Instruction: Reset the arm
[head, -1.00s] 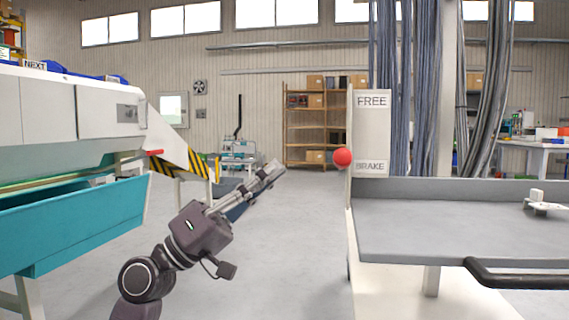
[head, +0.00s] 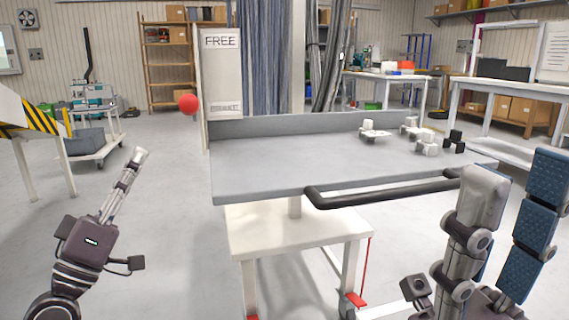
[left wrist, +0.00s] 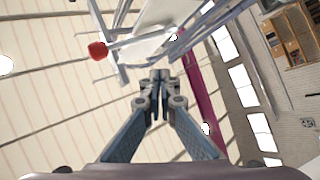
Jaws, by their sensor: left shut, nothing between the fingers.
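My left gripper (head: 138,155) is at the left of the head view, with its fingers together and pointing up and to the right over the floor. It is shut and empty; in the left wrist view its fingertips (left wrist: 160,76) meet. My right gripper (head: 520,178) is at the lower right of the head view, pointing up in front of the grey table, with a gap between its grey finger and its blue-padded finger. Nothing shows between them.
A grey-topped cart (head: 270,170) with a black handle (head: 385,190) stands in the middle. A red ball knob (head: 188,104) sits by the FREE sign panel (head: 222,75); it also shows in the left wrist view (left wrist: 97,51). Floor around my left gripper is clear.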

